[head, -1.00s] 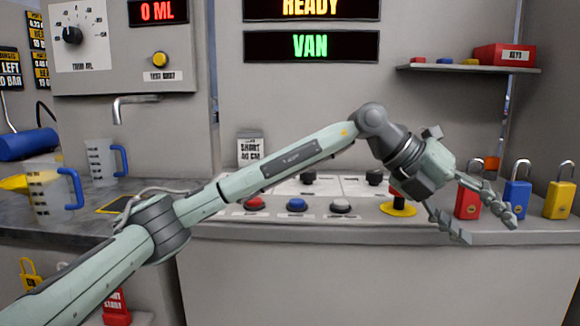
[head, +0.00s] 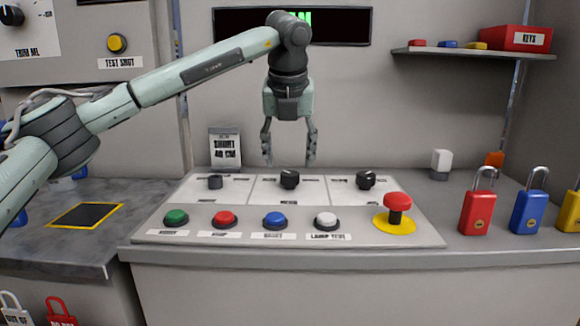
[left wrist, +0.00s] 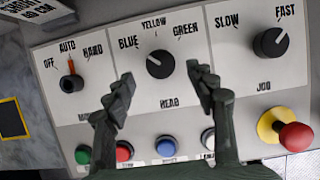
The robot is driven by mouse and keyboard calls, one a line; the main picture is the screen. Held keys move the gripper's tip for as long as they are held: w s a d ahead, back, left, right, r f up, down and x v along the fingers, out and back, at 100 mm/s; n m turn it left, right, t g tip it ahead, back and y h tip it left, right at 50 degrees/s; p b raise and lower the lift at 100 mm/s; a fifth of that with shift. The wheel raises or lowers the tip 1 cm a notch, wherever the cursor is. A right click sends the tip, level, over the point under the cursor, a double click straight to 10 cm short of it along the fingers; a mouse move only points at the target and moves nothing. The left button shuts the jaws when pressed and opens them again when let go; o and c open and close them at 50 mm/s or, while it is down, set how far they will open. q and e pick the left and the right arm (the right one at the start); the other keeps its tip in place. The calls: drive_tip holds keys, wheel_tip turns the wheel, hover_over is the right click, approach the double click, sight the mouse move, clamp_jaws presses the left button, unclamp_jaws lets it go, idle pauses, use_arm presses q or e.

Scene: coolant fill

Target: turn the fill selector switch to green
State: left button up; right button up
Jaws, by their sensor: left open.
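The control panel (head: 420,232) carries three black knobs. The middle knob (head: 289,179) has BLUE, YELLOW and GREEN around it in the left wrist view, where this knob (left wrist: 160,64) has its pale mark toward the upper left, on the BLUE side. A caption below it seems to read HEAD. My left gripper (head: 289,160) points down above the middle knob, open and empty. In the left wrist view the gripper's fingers (left wrist: 160,88) stand apart on either side just below the knob, not touching it. My right gripper is in neither view.
A left knob (left wrist: 71,84) reads OFF, AUTO, HAND; a right knob (left wrist: 271,42) reads SLOW, FAST. Green, red, blue and white buttons line the front, with a red mushroom button (head: 397,203) at right. Padlocks (head: 477,212) stand farther right. A sign (head: 225,148) stands behind the panel.

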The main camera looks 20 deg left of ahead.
sight(290, 174)
use_arm(q)
drive_tip(key=shift+x, duration=2.05)
drive_tip(key=c, duration=1.2)
